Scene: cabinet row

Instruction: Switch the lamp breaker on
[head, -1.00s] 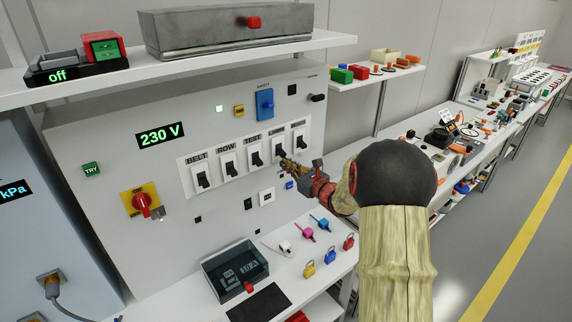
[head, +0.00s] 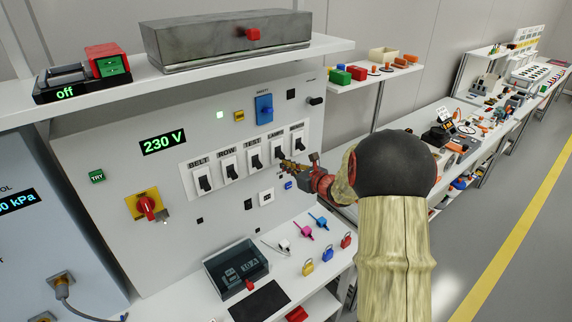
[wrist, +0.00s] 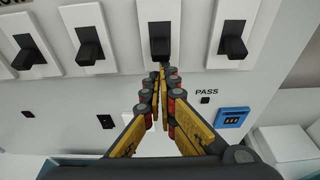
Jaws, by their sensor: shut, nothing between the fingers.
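The lamp breaker (head: 276,151) is a white plate with a black lever, fourth from the left in a row of labelled breakers on the grey panel. In the wrist view the lamp breaker's lever (wrist: 160,47) sticks out and appears to point down, like its neighbours. My gripper (head: 282,161) is shut and empty at the lower part of this breaker. In the wrist view my gripper (wrist: 162,69) has its fingertips together just below the lever. I cannot tell whether they touch it. In the head view the fingers partly hide the lever.
The test breaker (wrist: 88,45) is close on the left and another breaker (wrist: 235,40) close on the right. A blue PASS socket (wrist: 232,117) is lower right. A red rotary switch (head: 147,206) is on the left of the panel. Padlocks (head: 328,254) lie on the shelf below.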

